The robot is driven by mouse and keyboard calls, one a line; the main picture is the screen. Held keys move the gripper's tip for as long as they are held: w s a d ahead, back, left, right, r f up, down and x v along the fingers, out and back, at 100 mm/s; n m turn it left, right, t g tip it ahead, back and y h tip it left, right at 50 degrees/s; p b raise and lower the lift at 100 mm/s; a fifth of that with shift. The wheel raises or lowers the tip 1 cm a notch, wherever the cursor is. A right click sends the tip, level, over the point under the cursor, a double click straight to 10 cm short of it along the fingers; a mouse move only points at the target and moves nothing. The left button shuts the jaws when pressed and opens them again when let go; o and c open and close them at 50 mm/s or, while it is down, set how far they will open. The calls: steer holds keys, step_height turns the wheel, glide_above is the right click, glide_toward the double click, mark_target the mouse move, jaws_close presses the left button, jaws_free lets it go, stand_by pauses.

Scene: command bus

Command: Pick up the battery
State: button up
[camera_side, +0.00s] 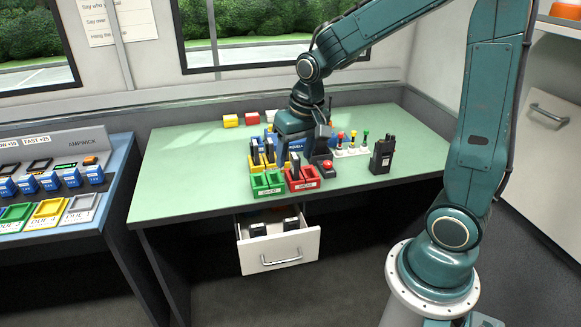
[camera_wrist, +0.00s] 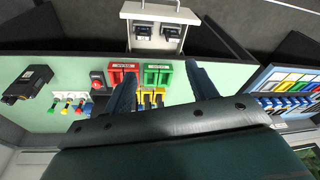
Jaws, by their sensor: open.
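Several blocks could be the battery, and I cannot tell which one is meant. Blue blocks (camera_side: 48,181) stand in a row on the console at the left; they also show in the wrist view (camera_wrist: 290,102). Two dark blocks (camera_side: 257,229) sit in the open drawer, seen at the top of the wrist view (camera_wrist: 143,31). My gripper (camera_side: 288,142) is over the middle of the green table, above the coloured trays. In the wrist view its two fingers (camera_wrist: 160,75) are spread apart, with trays showing between them and nothing visibly held. The arm hides part of the trays.
Green trays (camera_side: 266,181), red trays (camera_side: 302,178) and yellow trays (camera_wrist: 151,97) crowd the table's middle. A black radio (camera_side: 382,154) stands to their right, near coloured knobs (camera_side: 352,143). The drawer (camera_side: 283,254) juts out below. The table's left part (camera_side: 180,175) is clear.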

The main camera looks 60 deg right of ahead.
steer(key=w+d+f+m+g, duration=0.15)
steer(key=w+d+f, duration=0.25)
steer(key=f, duration=0.5)
steer(key=m, duration=0.3)
glide_above(292, 227)
step_height(292, 227, down, 10)
steer(key=shift+w+d+r+n+g, duration=0.2)
steer(key=shift+d+n+g, duration=0.05)
steer(key=shift+d+g, duration=0.2)
steer(key=shift+f, duration=0.15)
step_height(292, 227, down, 8)
steer(key=shift+f, duration=0.1)
steer(key=shift+f, duration=0.1)
steer(key=shift+w+d+f, duration=0.1)
steer(key=shift+w+f, duration=0.05)
steer(key=shift+f, duration=1.15)
steer(key=shift+w+d+f, duration=0.1)
steer(key=shift+f, duration=1.15)
